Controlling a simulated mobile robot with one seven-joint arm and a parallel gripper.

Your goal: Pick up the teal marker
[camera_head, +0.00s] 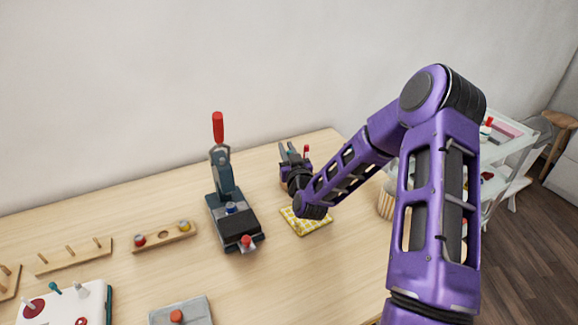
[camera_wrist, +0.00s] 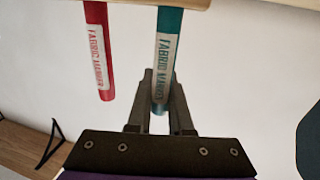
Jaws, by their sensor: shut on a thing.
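The teal marker (camera_wrist: 168,50) has a pale "FABRIC MARKER" label and shows in the wrist view. My gripper (camera_wrist: 160,85) is shut on it, with its lower end between the fingers in that view. The marker's other end meets a light wooden piece (camera_wrist: 140,3) at the top edge. In the head view my gripper (camera_head: 290,152) is over the back right of the table, and I cannot make out the teal marker there.
A yellow checked cloth (camera_head: 318,224) lies just below my gripper. A press with a red-handled lever (camera_head: 224,180) stands to the left. A striped cup (camera_head: 386,205) is to the right, partly behind my arm. Wooden peg racks (camera_head: 85,256) are at the left.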

